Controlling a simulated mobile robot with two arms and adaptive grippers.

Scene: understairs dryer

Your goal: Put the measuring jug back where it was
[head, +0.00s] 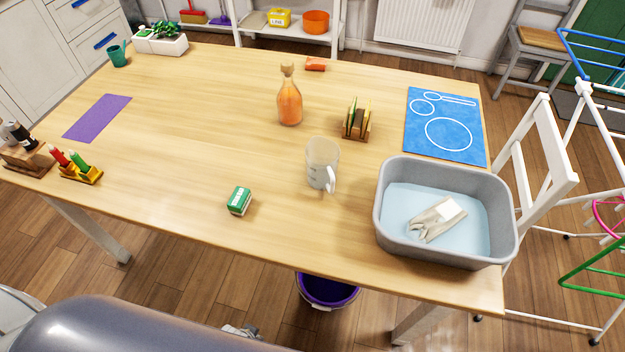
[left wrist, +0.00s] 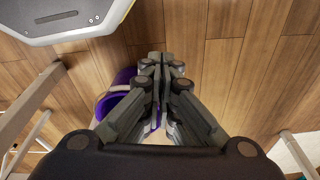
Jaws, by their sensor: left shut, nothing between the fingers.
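The measuring jug (head: 321,165) is clear and greyish with a white handle towards the lower right. It stands upright on the wooden table (head: 200,110), right of the middle, just left of the grey basin. No gripper touches it. My left gripper (left wrist: 162,62) is shut and empty in the left wrist view, pointing down above the floor near a purple bucket. In the head view only a small part near the bottom edge shows, low in front of the table and well away from the jug. My right gripper is in neither view.
A grey basin (head: 381,215) holds water and a glove-like cloth. Around the jug stand an orange bottle (head: 289,104), a sponge rack (head: 357,122) and a green box (head: 239,200). A blue mat (head: 415,140) with white outlines and a purple mat (head: 97,117) lie bare. A purple bucket (head: 328,291) stands below.

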